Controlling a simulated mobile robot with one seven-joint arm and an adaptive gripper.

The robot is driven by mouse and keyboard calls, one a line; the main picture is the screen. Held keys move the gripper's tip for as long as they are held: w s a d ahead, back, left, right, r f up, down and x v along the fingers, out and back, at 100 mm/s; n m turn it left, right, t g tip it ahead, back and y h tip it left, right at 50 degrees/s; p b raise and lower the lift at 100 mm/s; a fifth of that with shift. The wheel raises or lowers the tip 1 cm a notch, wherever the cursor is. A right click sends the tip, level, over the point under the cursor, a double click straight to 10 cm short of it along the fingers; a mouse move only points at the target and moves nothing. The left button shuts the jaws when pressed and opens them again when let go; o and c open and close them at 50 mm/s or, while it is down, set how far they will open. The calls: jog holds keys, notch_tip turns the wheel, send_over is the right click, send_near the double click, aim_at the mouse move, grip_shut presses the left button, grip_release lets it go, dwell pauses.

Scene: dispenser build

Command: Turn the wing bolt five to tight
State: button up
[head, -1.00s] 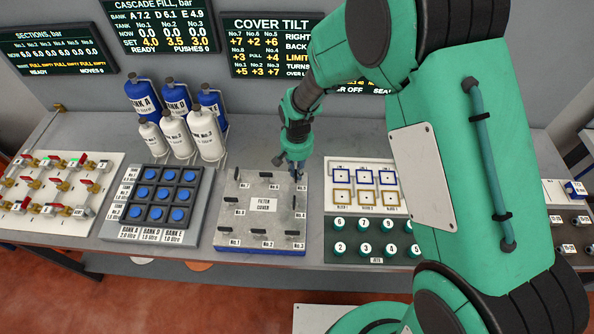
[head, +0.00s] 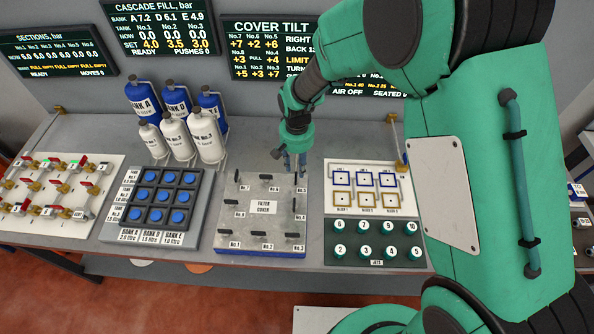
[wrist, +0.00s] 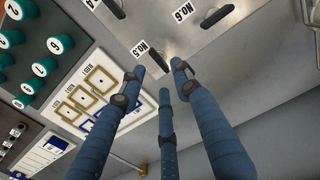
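The filter cover (head: 224,222) is a grey plate with black wing bolts around its edge. Wing bolt No.5 (wrist: 157,60) stands beside its label at the back right corner of the cover in the wrist view. In the head view my fingers largely hide that bolt. My gripper (head: 289,160) is above that corner, pointing down. The COVER TILT screen (head: 271,28) reads +6 for No.5.
Wing bolts No.6 (wrist: 215,17) and No.4 (wrist: 112,8) flank No.5. Right of the cover is a panel of framed blocks (head: 366,210) with green jet knobs (head: 364,252). Left is a blue button pad (head: 133,236). White and blue tanks (head: 178,138) stand behind it.

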aim_at(298, 178)
notch_tip(298, 178, up, 8)
jog(key=shift+f, duration=0.2)
dwell(0.7)
jog(key=s+d+r+t+b, duration=0.1)
jog(key=s+d+r, duration=0.3)
jog(key=d+r, duration=0.35)
jog(key=s+d+r+t+b, duration=0.2)
jog(key=s+d+r, duration=0.35)
jog(key=r, duration=0.35)
jog(key=s+d+r+t+b, duration=0.1)
jog(key=s+d+r, duration=0.1)
jog(key=s+d, duration=0.3)
jog(key=s+d+r+t+b, duration=0.1)
jog(key=s+d+r+b, duration=0.1)
jog(key=s+d, duration=0.4)
jog(key=s, duration=0.5)
jog(key=shift+s+r+m+t, duration=0.25)
jog(key=shift+s+m+t, duration=0.05)
jog(key=shift+s+m, duration=0.1)
